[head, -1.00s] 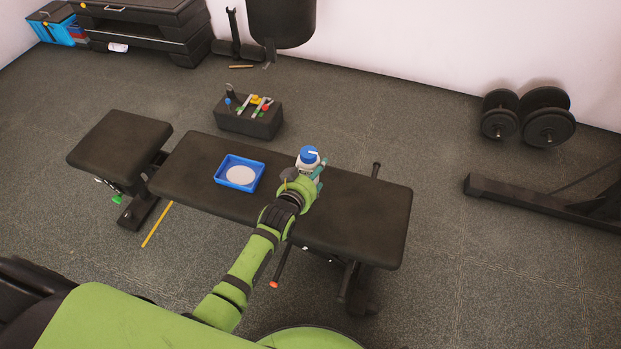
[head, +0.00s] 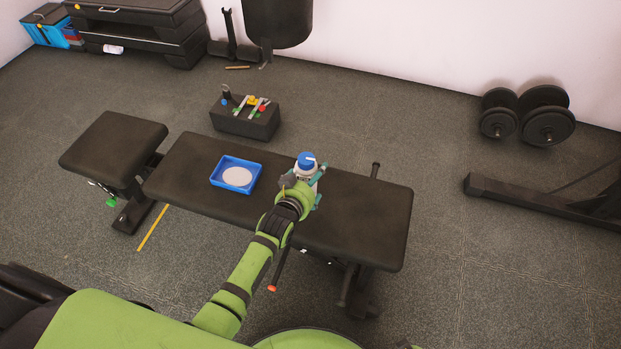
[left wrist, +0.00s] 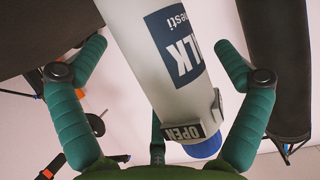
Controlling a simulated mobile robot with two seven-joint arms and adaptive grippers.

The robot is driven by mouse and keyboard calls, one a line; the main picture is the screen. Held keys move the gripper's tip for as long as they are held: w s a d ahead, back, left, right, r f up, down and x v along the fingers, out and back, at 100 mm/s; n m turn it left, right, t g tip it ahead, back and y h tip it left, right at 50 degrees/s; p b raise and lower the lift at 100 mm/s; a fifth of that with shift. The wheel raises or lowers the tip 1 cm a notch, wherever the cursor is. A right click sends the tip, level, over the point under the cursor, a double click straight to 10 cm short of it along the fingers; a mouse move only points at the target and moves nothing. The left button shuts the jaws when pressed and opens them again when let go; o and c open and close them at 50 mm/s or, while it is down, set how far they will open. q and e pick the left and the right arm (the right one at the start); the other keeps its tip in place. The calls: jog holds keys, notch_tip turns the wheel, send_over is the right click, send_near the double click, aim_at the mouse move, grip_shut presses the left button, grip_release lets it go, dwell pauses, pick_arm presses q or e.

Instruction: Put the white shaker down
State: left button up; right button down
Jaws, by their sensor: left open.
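The white shaker (head: 305,172) with a blue cap stands on the black bench near its middle, upright as far as I can tell. My left gripper (head: 304,187) is around it from the near side and open. In the left wrist view, the shaker (left wrist: 170,60) shows large between the spread teal fingers of my left gripper (left wrist: 160,55), with gaps on both sides. The gripper hides the shaker's lower part in the head view. My right gripper is not in view.
A blue tray (head: 217,180) with a pale round plate (head: 238,176) lies on the bench (head: 365,215), left of the shaker. The bench's right end is clear. A dark box (head: 245,124) with small items stands on the floor behind. Dumbbells (head: 527,116) are far right.

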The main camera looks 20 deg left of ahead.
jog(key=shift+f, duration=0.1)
pick_arm(q)
jog(key=shift+f+b, duration=0.2)
jog(key=shift+b, duration=0.15)
jog(key=p+v, duration=0.2)
jog(key=v, duration=0.5)
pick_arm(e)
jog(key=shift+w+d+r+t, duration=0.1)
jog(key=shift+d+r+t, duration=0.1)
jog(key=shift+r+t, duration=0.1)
pick_arm(q)
jog(key=shift+s+d, duration=0.1)
